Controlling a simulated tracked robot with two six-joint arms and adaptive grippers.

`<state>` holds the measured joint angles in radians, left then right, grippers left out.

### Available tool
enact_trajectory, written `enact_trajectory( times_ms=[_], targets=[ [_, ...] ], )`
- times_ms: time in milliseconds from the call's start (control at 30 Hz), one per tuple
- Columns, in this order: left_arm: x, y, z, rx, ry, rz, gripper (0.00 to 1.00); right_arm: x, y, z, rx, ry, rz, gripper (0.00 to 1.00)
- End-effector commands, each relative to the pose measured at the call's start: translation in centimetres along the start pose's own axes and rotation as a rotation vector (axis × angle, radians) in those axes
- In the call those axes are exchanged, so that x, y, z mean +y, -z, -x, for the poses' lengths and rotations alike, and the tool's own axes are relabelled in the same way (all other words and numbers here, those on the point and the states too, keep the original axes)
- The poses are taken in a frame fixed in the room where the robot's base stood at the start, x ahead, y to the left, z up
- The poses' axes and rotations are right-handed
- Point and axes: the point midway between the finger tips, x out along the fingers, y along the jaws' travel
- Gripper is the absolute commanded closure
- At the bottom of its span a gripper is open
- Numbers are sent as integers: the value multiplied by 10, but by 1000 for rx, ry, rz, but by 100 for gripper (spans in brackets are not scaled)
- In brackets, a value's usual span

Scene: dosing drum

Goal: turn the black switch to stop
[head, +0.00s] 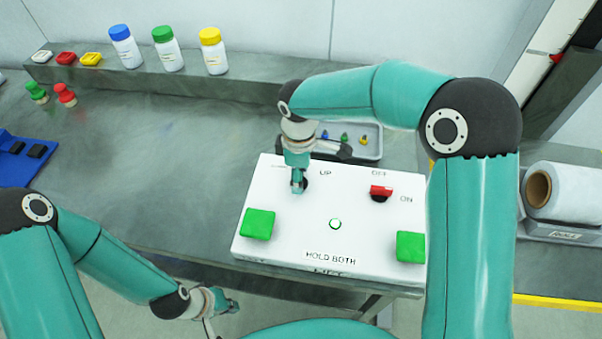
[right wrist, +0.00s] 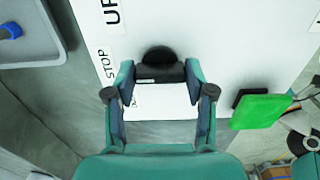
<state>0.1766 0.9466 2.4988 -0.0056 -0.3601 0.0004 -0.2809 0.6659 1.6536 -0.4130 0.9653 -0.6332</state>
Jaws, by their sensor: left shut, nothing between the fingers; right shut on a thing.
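The black switch (right wrist: 159,56) sits on the white control box (head: 285,232). My right gripper (head: 298,187) points down over the box's upper left and hides most of the switch in the head view. In the right wrist view my right gripper (right wrist: 160,76) is shut on the switch, a finger on each side of its dark grip. The STOP label (right wrist: 105,62) is left of the switch, with the UP label (right wrist: 111,12) above it. Another label below is partly hidden by a finger. I cannot tell which label the switch points to. My left gripper (head: 228,305) is shut and empty, below the box's front left.
The box also carries a red switch (head: 381,192) marked OFF and ON, green buttons left (head: 258,224) and right (head: 411,247), and a small round lamp (head: 335,224). A grey tray (head: 372,150) stands behind it. Bottles (head: 168,50) stand on the back ledge.

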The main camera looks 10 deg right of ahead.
Motion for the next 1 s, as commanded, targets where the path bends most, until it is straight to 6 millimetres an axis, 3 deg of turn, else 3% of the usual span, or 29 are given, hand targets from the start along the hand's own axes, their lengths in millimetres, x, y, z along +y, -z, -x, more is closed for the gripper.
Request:
enact_trajectory(
  times_ms=[167,200,333,767,1000],
  targets=[
    [0,0,0,0,0,0,100,0,2,0,5,-1,-2,81],
    [0,0,0,0,0,0,100,0,2,0,5,-1,-2,44],
    [0,0,0,0,0,0,100,0,1,0,4,0,-2,23],
    [0,0,0,0,0,0,100,0,0,5,2,-2,-3,21],
    [0,0,0,0,0,0,100,1,1,39,5,-4,-4,21]
  ],
)
